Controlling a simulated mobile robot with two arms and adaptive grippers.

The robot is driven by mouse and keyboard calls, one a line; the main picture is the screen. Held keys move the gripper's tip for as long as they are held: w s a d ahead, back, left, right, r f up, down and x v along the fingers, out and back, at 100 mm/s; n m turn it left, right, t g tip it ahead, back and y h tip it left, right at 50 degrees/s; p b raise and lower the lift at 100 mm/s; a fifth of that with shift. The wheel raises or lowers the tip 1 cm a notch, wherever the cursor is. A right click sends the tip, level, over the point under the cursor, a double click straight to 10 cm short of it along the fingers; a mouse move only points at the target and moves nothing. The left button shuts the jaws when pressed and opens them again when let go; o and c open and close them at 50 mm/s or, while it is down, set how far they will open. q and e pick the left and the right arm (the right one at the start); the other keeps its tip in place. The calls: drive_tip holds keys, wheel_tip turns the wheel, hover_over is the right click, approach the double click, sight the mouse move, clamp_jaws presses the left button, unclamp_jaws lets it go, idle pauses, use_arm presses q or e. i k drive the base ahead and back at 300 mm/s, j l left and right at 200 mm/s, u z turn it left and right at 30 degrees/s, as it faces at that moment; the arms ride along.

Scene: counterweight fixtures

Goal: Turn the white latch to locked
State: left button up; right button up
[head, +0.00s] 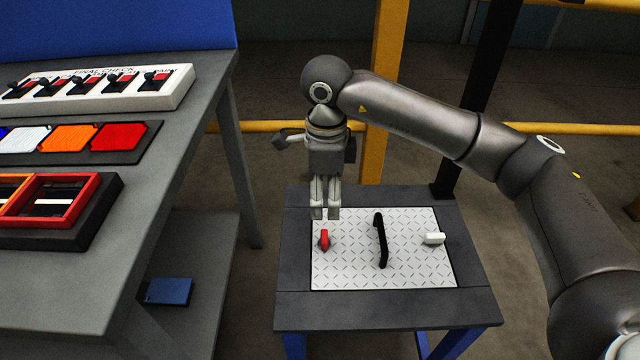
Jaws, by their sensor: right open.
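The white latch (434,239) sits at the right side of a diamond-plate panel (350,272) set in a small dark table. It lies roughly crosswise, its long side running left to right. A red latch (324,240) is at the panel's left side, standing lengthwise. A black handle (381,240) rises between them. My right gripper (325,214) points down above the panel's far left edge, near the red latch and well left of the white latch. It is open and holds nothing that I can see. My left gripper is not in view.
A grey bench (190,170) on the left carries a white switch box (110,90), a strip of coloured tiles (70,138) and a red-framed tray (82,198). A blue object (168,291) lies on its lower shelf. Yellow posts and rails (388,90) stand behind the table.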

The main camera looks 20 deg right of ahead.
sight(433, 240)
drive_tip(key=k, duration=1)
